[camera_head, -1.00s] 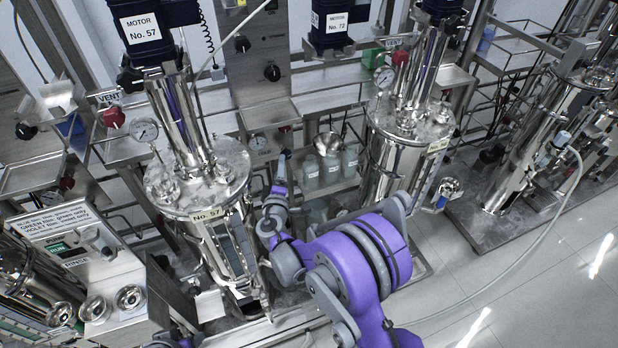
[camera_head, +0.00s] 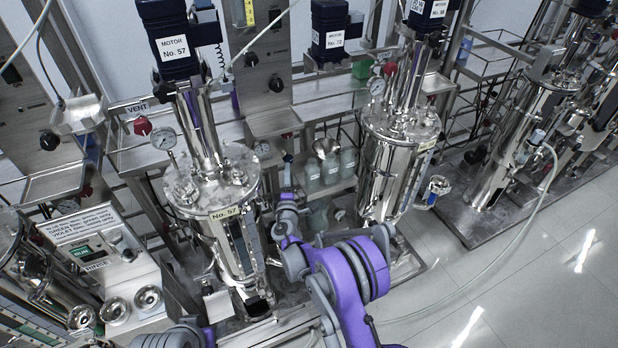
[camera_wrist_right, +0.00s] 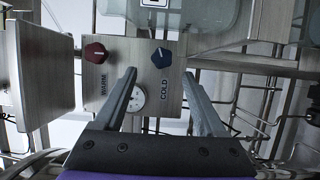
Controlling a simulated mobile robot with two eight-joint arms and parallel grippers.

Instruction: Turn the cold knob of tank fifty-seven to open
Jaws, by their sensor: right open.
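Tank fifty-seven (camera_head: 228,240) is a shiny steel vessel with a "No. 57" label, left of centre in the head view. In the right wrist view a steel panel carries the blue cold knob (camera_wrist_right: 161,57), beside the word COLD, and the red warm knob (camera_wrist_right: 95,52). My right gripper (camera_wrist_right: 160,75) is open, its two fingers pointing toward the panel. The cold knob shows between the fingertips, a little beyond them, and no contact shows. In the head view my right arm reaches in beside tank fifty-seven and hides the cold knob. My left gripper is out of view.
A dial gauge (camera_wrist_right: 137,98) sits on the panel below the knobs. A metal box (camera_wrist_right: 45,65) stands left of the panel, and thin rods and pipes run at its right. In the head view another tank (camera_head: 388,180) stands right of my right arm. Open floor (camera_head: 520,270) lies at the right.

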